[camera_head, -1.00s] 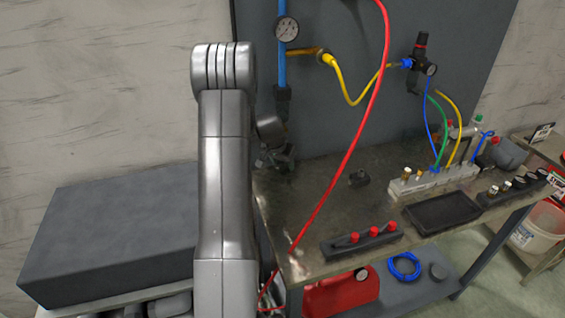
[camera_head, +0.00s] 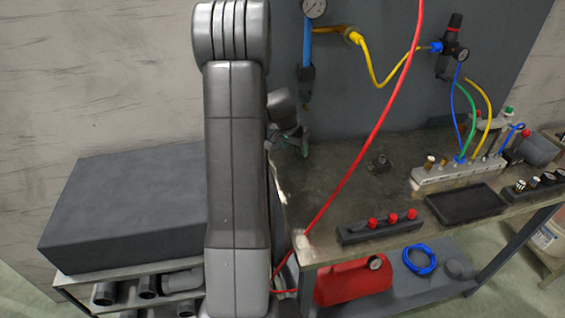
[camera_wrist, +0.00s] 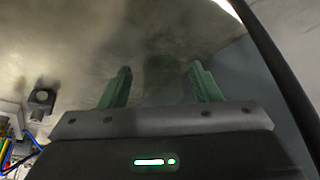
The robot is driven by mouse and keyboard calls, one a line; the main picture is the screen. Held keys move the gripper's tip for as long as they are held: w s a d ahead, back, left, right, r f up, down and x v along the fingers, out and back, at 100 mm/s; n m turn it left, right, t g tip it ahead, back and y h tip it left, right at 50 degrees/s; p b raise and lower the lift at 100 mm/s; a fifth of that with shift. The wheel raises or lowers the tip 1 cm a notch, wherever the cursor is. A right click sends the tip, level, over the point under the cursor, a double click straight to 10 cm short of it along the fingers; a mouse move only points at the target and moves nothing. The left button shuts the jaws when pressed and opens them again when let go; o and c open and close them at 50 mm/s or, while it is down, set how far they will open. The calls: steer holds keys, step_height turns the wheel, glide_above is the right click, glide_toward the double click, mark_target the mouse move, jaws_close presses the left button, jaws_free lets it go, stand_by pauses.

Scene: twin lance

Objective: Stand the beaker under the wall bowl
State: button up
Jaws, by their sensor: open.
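My gripper (camera_head: 303,143) is over the left part of the metal bench (camera_head: 335,185), partly hidden behind my arm in the head view. In the wrist view its two green fingers (camera_wrist: 161,86) are apart. A faint, see-through shape, likely the beaker (camera_wrist: 163,78), shows between the fingers, upright in the picture. I cannot tell whether the fingers touch it. In the head view I cannot make out the beaker. I cannot identify a wall bowl in either view.
A blue pipe (camera_head: 307,45) with a gauge (camera_head: 314,7) runs down the back panel. A red hose (camera_head: 377,125) crosses the bench front. A small dark fitting (camera_head: 379,163), a black tray (camera_head: 466,203) and a red-knobbed block (camera_head: 380,227) stand right. A dark box (camera_head: 125,205) is left.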

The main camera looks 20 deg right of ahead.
steer(key=s+a+b, duration=0.2)
steer(key=s+a, duration=0.3)
steer(key=shift+s+a, duration=0.1)
steer(key=shift+a, duration=0.25)
stand_by(1.0)
